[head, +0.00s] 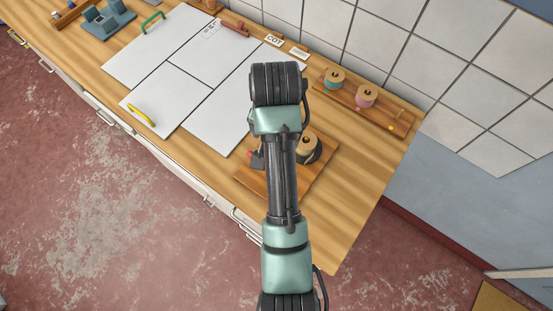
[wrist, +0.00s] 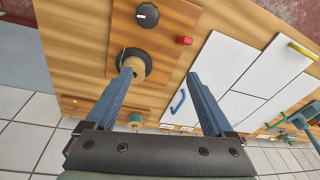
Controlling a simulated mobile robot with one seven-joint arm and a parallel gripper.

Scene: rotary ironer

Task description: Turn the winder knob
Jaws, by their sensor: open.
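The winder is a wooden board (head: 318,178) near the counter's right end, partly hidden by my arm in the head view. In the wrist view, a round black knob (wrist: 147,15) with a pale pointer mark sits on the board (wrist: 113,35). A tan spool (wrist: 132,66) on a black disc and a small red piece (wrist: 184,40) are close to it. My gripper (wrist: 160,76) is open and empty, its two blue fingers wide apart. The left fingertip overlaps the spool in the picture; contact cannot be told. The knob lies beyond the fingertips, apart from them.
White panels (head: 185,58) with a yellow handle (head: 142,113) and a green handle (head: 153,22) cover the counter to the left. A rack (head: 350,92) with thread spools stands along the tiled wall. Bare wood (head: 352,215) is free at the right end.

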